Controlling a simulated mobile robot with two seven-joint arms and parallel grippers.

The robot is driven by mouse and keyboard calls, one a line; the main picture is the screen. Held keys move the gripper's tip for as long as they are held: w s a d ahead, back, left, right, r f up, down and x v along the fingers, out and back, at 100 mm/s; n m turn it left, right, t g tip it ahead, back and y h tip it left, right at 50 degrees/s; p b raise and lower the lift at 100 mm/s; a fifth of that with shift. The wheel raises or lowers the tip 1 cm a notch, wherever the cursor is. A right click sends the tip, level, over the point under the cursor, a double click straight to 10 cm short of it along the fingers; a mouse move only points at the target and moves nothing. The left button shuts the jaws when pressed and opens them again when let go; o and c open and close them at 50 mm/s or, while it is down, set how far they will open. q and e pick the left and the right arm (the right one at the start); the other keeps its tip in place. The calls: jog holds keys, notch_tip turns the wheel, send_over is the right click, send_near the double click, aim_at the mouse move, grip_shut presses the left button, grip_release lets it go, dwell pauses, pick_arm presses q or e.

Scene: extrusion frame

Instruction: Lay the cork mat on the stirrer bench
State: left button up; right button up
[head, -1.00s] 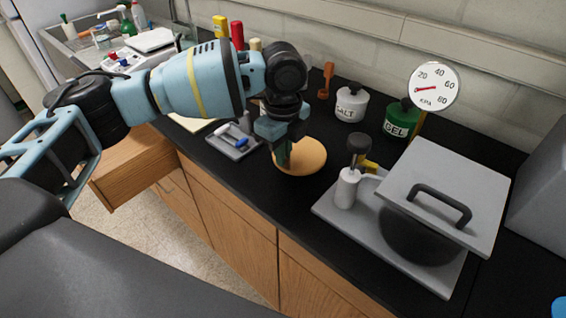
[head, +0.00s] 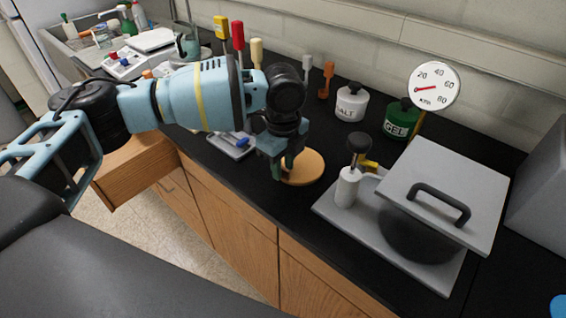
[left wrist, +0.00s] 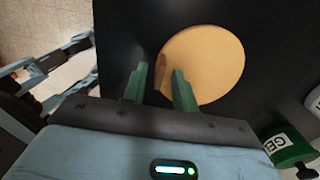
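The cork mat (head: 308,168) is a round tan disc lying flat, or very nearly so, on the black bench top (head: 262,198). It also shows in the left wrist view (left wrist: 212,62), with a darker brown strip at its left edge. My left gripper (head: 284,176) is at the mat's left edge, pointing down. In the left wrist view its green fingers (left wrist: 160,82) stand apart, with the brown strip between them and slim gaps on both sides. Its hand hides part of the mat's left side in the head view. My right gripper is out of view.
A grey tray (head: 328,208) with a pump bottle and a lidded dark pot stands right of the mat. Salt (head: 350,104) and green gel (head: 402,120) jars and a gauge (head: 433,87) stand behind. A small tray (head: 238,152) is left. An open drawer (head: 135,165) juts out.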

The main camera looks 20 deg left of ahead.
pick_arm(q)
notch_tip(320, 180, up, 12)
jog(key=shift+r, duration=0.15)
dwell(0.6)
jog(key=shift+d, duration=0.1)
